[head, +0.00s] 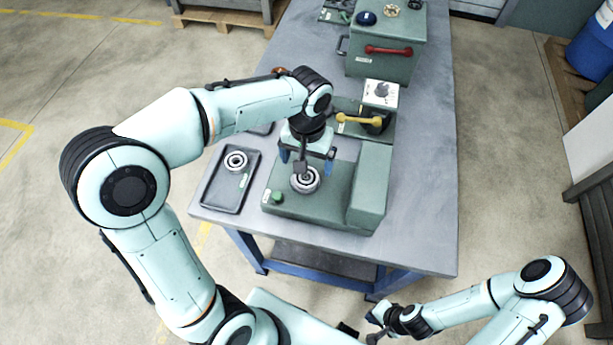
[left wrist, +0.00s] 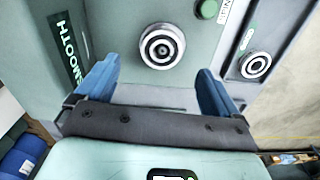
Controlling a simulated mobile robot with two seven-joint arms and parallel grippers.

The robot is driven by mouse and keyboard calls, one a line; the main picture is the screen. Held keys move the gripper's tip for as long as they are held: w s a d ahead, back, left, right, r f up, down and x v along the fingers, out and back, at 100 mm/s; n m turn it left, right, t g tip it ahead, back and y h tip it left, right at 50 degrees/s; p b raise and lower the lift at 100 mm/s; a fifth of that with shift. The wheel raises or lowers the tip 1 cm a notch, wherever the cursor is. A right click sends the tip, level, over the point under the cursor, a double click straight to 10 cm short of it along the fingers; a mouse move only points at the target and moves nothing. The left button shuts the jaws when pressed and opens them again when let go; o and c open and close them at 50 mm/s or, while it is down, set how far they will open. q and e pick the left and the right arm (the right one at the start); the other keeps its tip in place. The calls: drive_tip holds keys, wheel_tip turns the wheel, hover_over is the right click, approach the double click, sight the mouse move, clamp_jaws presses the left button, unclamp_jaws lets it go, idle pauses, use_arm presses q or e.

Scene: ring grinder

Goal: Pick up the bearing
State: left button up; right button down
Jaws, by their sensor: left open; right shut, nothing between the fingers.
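A round metal bearing (head: 305,181) sits on the green machine's flat base (head: 330,209), and it also shows in the left wrist view (left wrist: 162,46). A second ring-shaped metal part (head: 236,160) lies in a dark tray (head: 217,192) to its left; it appears at the right of the left wrist view (left wrist: 255,65). My left gripper (head: 307,158) points down above the machine's base, open, its blue fingers apart. In the left wrist view the bearing shows beyond the fingertips, roughly between them, not held. My right gripper (head: 376,324) is shut and empty, low near the table's front.
A green block (head: 369,187) rises at the right of the machine's base. A yellow-handled lever (head: 358,120) and a green box with a red handle (head: 388,50) stand behind. A green button (head: 277,197) is at the front left. The table's right strip (head: 425,160) is clear.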

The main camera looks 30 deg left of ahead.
sight(306, 177)
use_arm(q)
wheel_tip(306, 177, down, 7)
drive_tip(key=shift+a+r, duration=0.15)
idle(0.4)
drive_tip(key=shift+w+r, duration=0.1)
drive_tip(key=c, duration=1.4)
